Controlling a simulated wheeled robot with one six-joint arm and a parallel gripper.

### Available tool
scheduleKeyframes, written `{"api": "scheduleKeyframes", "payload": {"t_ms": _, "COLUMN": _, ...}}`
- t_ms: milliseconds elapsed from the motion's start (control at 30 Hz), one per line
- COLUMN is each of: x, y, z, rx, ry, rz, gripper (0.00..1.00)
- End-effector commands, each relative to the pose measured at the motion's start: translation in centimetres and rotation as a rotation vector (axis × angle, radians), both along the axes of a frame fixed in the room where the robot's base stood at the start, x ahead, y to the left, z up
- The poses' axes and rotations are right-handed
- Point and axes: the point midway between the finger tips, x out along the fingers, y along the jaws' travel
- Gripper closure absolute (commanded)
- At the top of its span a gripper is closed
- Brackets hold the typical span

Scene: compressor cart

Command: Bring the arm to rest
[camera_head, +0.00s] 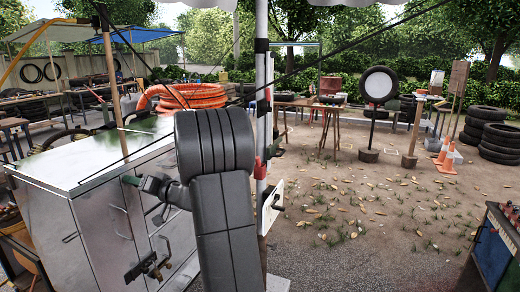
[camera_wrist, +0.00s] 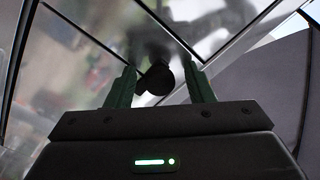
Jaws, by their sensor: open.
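My gripper (camera_wrist: 161,82) is open in the wrist view, its two green fingers standing apart. A dark round knob or fitting (camera_wrist: 156,78) shows between and beyond the fingertips; I cannot tell whether they touch it. Behind it is a shiny metal surface with blurred reflections. In the head view my dark grey arm (camera_head: 222,200) rises bent in front of the metal cabinet (camera_head: 95,225), hiding part of its right side.
A pole (camera_head: 261,110) stands just right of my arm. Open ground (camera_head: 370,200) spreads to the right, with a box or table (camera_head: 493,250) at the right edge.

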Motion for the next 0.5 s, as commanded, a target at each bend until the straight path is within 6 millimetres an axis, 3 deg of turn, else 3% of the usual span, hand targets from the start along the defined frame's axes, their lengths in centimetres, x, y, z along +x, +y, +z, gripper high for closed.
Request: {"api": "scheduleKeyframes", "payload": {"t_ms": 500, "x": 0.03, "y": -0.06, "z": 0.49, "rx": -0.111, "ry": -0.262, "rz": -0.001, "gripper": 0.52}}
